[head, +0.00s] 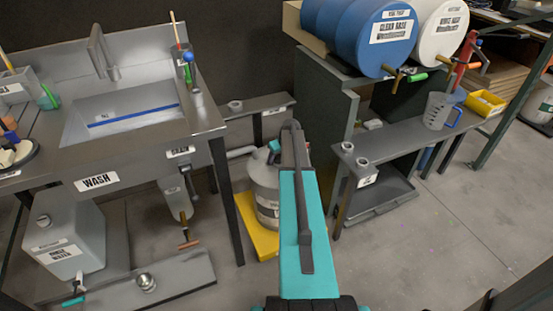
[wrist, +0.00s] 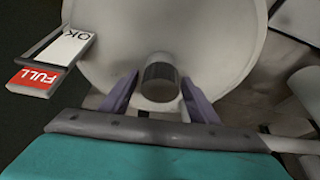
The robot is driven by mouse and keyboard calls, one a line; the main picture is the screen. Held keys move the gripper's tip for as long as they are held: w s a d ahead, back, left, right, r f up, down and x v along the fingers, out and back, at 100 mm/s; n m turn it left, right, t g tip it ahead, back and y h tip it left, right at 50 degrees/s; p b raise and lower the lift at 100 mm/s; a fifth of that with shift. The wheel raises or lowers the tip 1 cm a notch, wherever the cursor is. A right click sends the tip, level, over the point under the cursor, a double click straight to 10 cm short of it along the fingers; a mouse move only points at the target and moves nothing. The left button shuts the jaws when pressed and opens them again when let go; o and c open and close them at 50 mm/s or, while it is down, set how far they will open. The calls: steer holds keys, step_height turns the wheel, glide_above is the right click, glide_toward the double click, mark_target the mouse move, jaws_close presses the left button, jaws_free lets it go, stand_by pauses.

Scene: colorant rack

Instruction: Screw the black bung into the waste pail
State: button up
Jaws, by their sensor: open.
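A short dark bung (wrist: 160,72) with a ribbed side and a lighter grey end stands at that top. How deep it sits in the opening cannot be told. My gripper (wrist: 160,88) is open, with one purple finger on each side of the bung. Whether either finger touches it is unclear. In the head view, the fingers are hidden by my arm.
A yellow tray (head: 240,229) lies under the pail. A FULL/OK indicator (wrist: 52,62) sits left of the pail top. The wash sink bench (head: 205,120) is to the left. A low bench (head: 395,139) with a measuring jug (head: 437,110) is to the right. Open floor lies at the right.

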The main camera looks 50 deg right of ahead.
steer(key=shift+a+n+y+b, duration=0.15)
steer(key=shift+n+y, duration=0.4)
steer(key=shift+n, duration=0.85)
steer(key=shift+d+n+y+b, duration=0.15)
steer(key=shift+n+y, duration=0.4)
steer(key=shift+n, duration=0.85)
steer(key=shift+c, duration=0.3)
steer(key=c, duration=0.9)
steer(key=shift+m+h+p, duration=0.3)
steer(key=shift+m+h, duration=0.35)
steer(key=shift+m, duration=1)
steer(key=shift+m+h+p, duration=0.25)
steer(key=shift+m+h, duration=0.4)
steer(key=shift+m, duration=1)
steer(key=shift+c, duration=0.2)
steer(key=shift+o, duration=0.2)
steer(key=shift+d+m+g+h+p, duration=0.1)
steer(key=shift+m+g+h+p, duration=0.45)
steer(key=shift+m, duration=1.35)
steer(key=shift+f+m+g+h, duration=0.1)
steer(key=shift+m+g+h, duration=0.3)
steer(key=shift+m, duration=1.2)
